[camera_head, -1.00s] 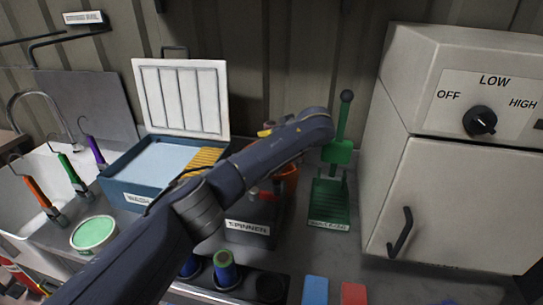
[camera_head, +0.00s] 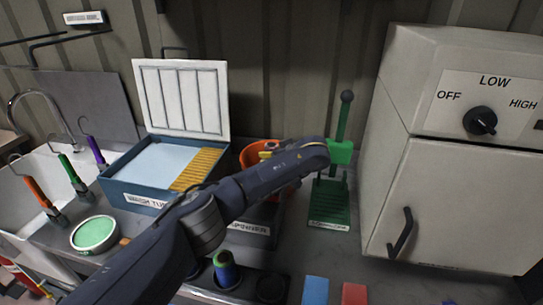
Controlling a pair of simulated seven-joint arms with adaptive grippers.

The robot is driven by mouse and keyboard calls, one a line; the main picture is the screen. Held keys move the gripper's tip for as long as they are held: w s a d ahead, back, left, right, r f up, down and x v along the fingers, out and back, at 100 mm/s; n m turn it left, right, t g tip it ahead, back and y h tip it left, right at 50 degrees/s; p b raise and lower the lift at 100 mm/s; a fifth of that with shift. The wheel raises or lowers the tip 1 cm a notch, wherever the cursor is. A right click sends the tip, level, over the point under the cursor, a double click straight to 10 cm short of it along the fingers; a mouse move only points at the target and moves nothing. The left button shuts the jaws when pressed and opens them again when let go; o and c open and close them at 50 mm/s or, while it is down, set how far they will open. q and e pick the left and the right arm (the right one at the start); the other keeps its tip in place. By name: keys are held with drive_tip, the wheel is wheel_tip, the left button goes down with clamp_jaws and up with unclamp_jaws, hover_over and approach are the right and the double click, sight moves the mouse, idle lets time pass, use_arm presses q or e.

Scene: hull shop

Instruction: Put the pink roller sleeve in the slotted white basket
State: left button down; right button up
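My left arm reaches from the lower left to the middle of the view, in front of the spinner (camera_head: 250,239). Its far end bends down behind the forearm, so I cannot see the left gripper's fingers. My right gripper is not in view. I can make out no pink roller sleeve and no slotted white basket. A blue sleeve with a green top (camera_head: 227,270) stands in a dark rack at the front.
A blue wash tub (camera_head: 132,195) has its white lid (camera_head: 181,97) raised. An orange bucket (camera_head: 255,151) sits on the spinner, partly behind my arm. A green press (camera_head: 329,205) and a large white cabinet (camera_head: 455,205) stand right. Several rollers and a green-topped tub (camera_head: 94,234) are left.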

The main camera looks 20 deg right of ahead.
use_arm(q)
drive_tip(key=shift+f, duration=0.3)
drive_tip(key=shift+f, duration=0.35)
drive_tip(key=c, duration=0.9)
unclamp_jaws()
drive_tip(key=shift+s+f, duration=0.1)
drive_tip(key=shift+f, duration=0.1)
drive_tip(key=shift+o, duration=0.2)
drive_tip(key=shift+a, duration=0.2)
drive_tip(key=shift+r, duration=0.1)
drive_tip(key=shift+d+r, duration=0.1)
drive_tip(key=shift+r, duration=0.4)
drive_tip(key=v, duration=1.2)
drive_tip(key=shift+d+r, duration=0.15)
drive_tip(key=shift+r, duration=0.05)
